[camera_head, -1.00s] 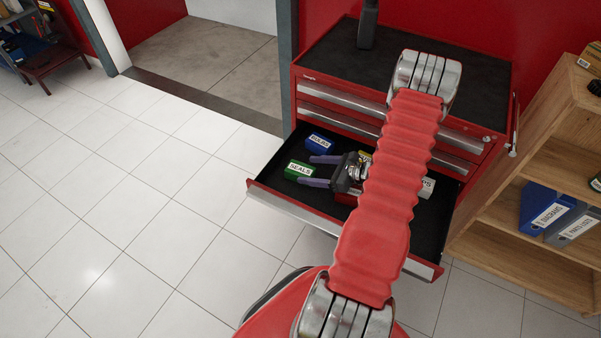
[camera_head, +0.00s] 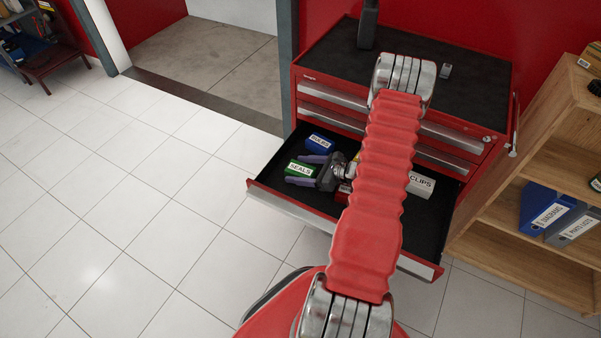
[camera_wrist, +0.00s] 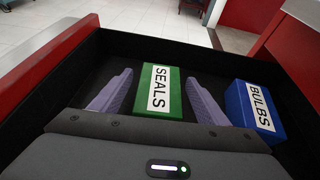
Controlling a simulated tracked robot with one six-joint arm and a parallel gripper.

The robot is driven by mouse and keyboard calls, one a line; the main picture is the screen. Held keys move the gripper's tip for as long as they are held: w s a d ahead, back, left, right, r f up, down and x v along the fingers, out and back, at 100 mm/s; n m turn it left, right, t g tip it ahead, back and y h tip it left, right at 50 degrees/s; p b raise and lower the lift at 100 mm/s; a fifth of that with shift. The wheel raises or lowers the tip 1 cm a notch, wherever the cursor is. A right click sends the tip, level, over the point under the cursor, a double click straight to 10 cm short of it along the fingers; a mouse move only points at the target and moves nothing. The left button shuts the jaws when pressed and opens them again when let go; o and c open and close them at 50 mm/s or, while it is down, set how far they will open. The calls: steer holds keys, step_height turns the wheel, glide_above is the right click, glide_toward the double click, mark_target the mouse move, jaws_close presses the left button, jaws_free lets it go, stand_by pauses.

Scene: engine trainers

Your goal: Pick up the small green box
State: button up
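The small green box labelled SEALS (camera_head: 300,169) lies in the open drawer (camera_head: 262,193), near its left end. In the wrist view the green box (camera_wrist: 160,92) sits between my gripper's two purple fingers. My gripper (camera_wrist: 158,92) is open, with a finger on each side of the box and a visible gap on both sides. In the head view my gripper (camera_head: 306,170) reaches left into the drawer at the box. The lower parts of the fingers are hidden behind the gripper body in the wrist view.
A blue box labelled BULBS (camera_head: 319,143) lies just behind the green box; it also shows at right in the wrist view (camera_wrist: 256,108). A white CLIPS box (camera_head: 421,184) lies farther right. The drawer belongs to a red tool cabinet (camera_head: 320,122). A wooden shelf (camera_head: 530,170) stands at right.

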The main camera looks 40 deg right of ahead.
mark_target(300, 169)
steer(key=c, duration=1.2)
steer(key=shift+o, duration=0.2)
steer(key=shift+r, duration=5.05)
